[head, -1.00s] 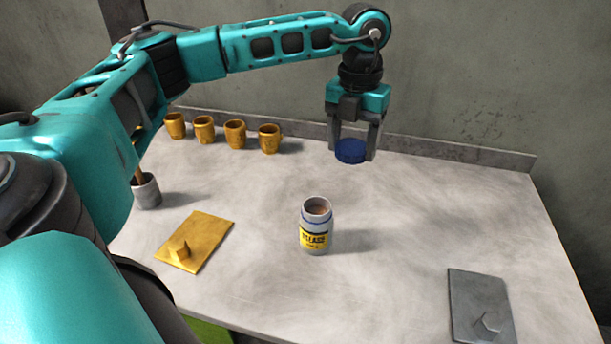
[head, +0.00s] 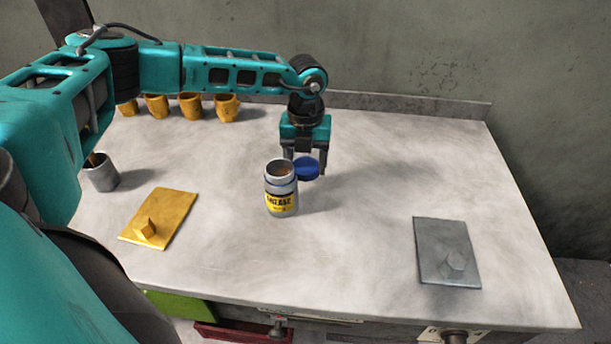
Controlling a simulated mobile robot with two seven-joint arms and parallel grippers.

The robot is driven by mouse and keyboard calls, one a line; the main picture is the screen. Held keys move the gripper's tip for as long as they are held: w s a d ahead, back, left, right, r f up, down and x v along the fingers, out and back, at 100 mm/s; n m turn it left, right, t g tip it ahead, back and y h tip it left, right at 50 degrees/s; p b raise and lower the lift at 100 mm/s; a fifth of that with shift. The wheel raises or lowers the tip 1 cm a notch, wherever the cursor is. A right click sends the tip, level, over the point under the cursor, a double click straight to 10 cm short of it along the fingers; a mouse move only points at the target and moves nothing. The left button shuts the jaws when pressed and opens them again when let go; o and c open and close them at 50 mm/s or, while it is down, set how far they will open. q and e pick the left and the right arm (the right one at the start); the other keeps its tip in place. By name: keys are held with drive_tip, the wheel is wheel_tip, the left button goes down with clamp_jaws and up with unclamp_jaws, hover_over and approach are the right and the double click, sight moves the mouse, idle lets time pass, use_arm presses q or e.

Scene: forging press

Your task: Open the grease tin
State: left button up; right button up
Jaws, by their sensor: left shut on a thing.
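The grease tin (head: 281,189) stands upright near the middle of the table, grey with a yellow and black label. Its top is open and brown grease shows inside. My left gripper (head: 305,168) is shut on the blue lid (head: 306,168), just behind and to the right of the tin. The lid is apart from the tin's mouth; whether it touches the table I cannot tell. My right gripper is not in view.
Several yellow mugs (head: 227,107) stand at the back left of the table (head: 360,270). A grey cup (head: 100,173) stands at the left. A yellow plate (head: 172,213) and a grey plate (head: 432,240) lie either side. The table's right side is mostly clear.

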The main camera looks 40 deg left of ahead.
sight(306, 187)
use_arm(q)
drive_tip(key=shift+f, duration=2.25)
drive_tip(key=shift+f+b, duration=0.2)
drive_tip(key=shift+b, duration=0.1)
drive_tip(key=o, duration=1.2)
drive_tip(key=shift+r, duration=0.1)
drive_tip(key=shift+r, duration=0.2)
wheel_tip(306, 187, up, 12)
drive_tip(key=shift+f+p, duration=0.1)
drive_tip(key=shift+p, duration=0.3)
